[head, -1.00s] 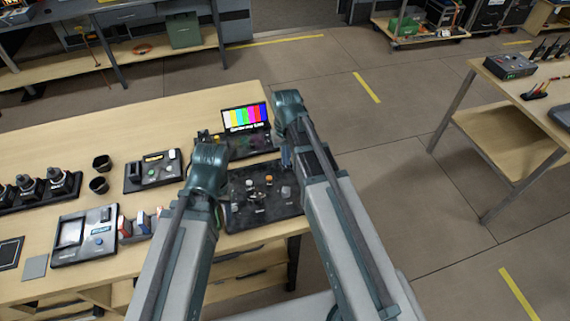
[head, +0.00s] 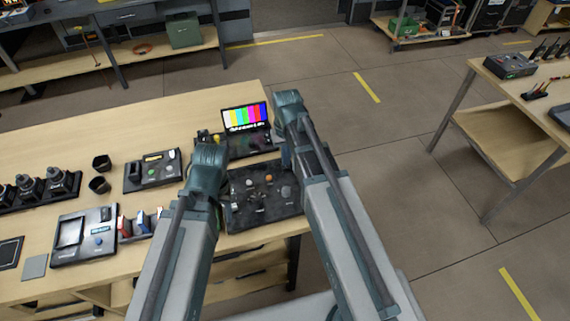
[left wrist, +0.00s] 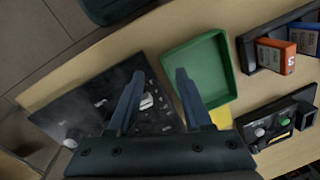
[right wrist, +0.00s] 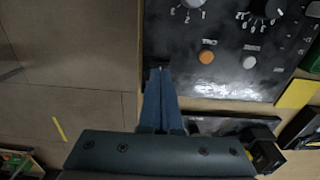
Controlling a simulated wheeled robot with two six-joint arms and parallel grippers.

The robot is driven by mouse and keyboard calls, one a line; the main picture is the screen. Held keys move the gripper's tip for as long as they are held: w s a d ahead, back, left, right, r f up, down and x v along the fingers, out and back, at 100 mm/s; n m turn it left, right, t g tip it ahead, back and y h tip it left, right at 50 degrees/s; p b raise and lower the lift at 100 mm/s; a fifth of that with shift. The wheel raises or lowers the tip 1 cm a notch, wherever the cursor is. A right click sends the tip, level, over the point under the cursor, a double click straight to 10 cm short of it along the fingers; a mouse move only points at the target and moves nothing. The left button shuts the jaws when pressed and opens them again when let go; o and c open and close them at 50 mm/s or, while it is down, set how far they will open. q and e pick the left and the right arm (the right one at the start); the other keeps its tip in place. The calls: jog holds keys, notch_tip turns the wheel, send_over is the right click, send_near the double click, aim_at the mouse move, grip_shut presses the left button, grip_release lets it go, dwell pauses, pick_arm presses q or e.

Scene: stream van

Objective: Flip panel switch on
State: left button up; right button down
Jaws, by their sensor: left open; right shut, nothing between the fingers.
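The black control panel (head: 262,212) lies on the wooden table, partly hidden by my arms. In the right wrist view the panel (right wrist: 220,72) shows two numbered knobs, an orange round button (right wrist: 206,57) and a white round button (right wrist: 249,62). I cannot make out which part is the switch. My right gripper (right wrist: 160,70) is shut and empty, its tips by the panel's edge in that view. My left gripper (left wrist: 161,74) is open and empty above the table. A pale knob (left wrist: 146,101) on the panel shows between its fingers, apart from them as far as I can tell.
A green tray (left wrist: 229,62) lies beside the panel in the left wrist view. A screen with colour bars (head: 246,116) stands behind the panel. Small boxes and black devices, such as one with a green button (head: 153,170), fill the left. Open floor lies to the right.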

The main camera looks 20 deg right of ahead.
pick_arm(q)
jog(key=shift+f+b, duration=0.75)
jog(key=shift+f, duration=0.05)
pick_arm(e)
jog(key=shift+f, duration=0.85)
pick_arm(q)
jog(key=shift+r, duration=0.15)
pick_arm(e)
jog(key=shift+r, duration=0.15)
notch_tip(320, 180, up, 7)
jog(key=p, duration=0.7)
pick_arm(q)
notch_tip(320, 180, up, 7)
jog(key=shift+f+b, duration=0.45)
jog(key=shift+f, duration=0.15)
pick_arm(e)
jog(key=s+a+f+n+h, duration=0.1)
jog(key=s+a+n, duration=0.2)
jog(key=s+a, duration=0.7)
jog(key=s, duration=0.4)
jog(key=shift+s+a, duration=0.2)
jog(key=shift+a, duration=0.05)
